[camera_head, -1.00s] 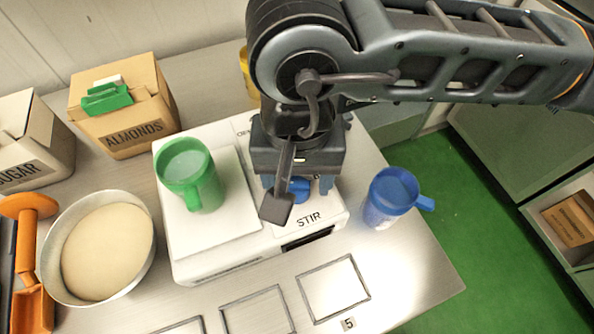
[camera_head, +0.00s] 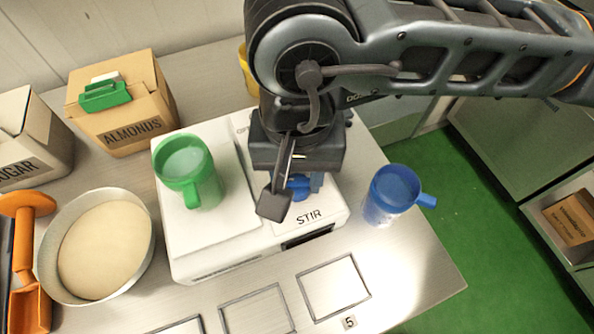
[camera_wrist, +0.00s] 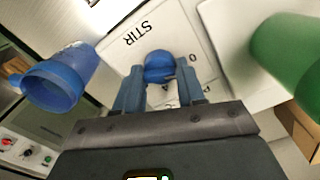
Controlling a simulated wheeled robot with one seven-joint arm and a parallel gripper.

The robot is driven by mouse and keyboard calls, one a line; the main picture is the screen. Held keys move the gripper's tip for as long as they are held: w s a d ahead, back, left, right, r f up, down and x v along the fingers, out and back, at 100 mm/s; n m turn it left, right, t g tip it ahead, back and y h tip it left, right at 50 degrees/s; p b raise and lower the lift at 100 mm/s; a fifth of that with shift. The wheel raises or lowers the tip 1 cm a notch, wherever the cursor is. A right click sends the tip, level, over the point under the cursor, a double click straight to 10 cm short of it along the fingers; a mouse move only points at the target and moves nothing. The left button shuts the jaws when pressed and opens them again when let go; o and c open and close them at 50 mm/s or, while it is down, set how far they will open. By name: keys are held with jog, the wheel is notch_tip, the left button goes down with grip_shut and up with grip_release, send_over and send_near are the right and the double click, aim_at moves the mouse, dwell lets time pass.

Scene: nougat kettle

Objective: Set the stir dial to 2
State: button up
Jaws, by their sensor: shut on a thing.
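The stir dial is a blue knob (camera_head: 300,186) on top of the white machine (camera_head: 213,268), beside the printed word STIR. It also shows in the wrist view as a blue knob (camera_wrist: 160,66), with a printed 0 to its right. My gripper (camera_head: 298,188) points down over the dial and is shut on it, with one blue-grey finger on each side in the wrist view (camera_wrist: 160,84). In the head view, a dark part in front hides some of the dial and one finger. I cannot read which number the dial points to.
A green mug (camera_head: 187,172) stands on the machine's white plate, left of my gripper. A blue mug (camera_head: 388,196) stands right of the machine. A bowl (camera_head: 60,288), an almonds box (camera_head: 125,118) and a sugar box (camera_head: 30,140) are at left. Outlined squares (camera_head: 333,288) lie in front.

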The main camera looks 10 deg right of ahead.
jog(key=shift+f+m+b, duration=0.25)
jog(key=shift+m+b, duration=0.05)
jog(key=shift+b, duration=0.65)
jog(key=b, duration=0.2)
jog(key=shift+f+m+b, duration=0.15)
jog(key=shift+m+b, duration=0.85)
jog(key=shift+b, duration=0.65)
jog(key=m+b, duration=0.2)
jog(key=b, duration=0.2)
jog(key=shift+m+b, duration=0.35)
jog(key=shift+m, duration=0.05)
jog(key=m+b, duration=0.1)
jog(key=b, duration=0.1)
jog(key=m+b, duration=0.2)
jog(key=shift+r, duration=0.35)
jog(key=o, duration=1.1)
jog(key=shift+c, duration=0.2)
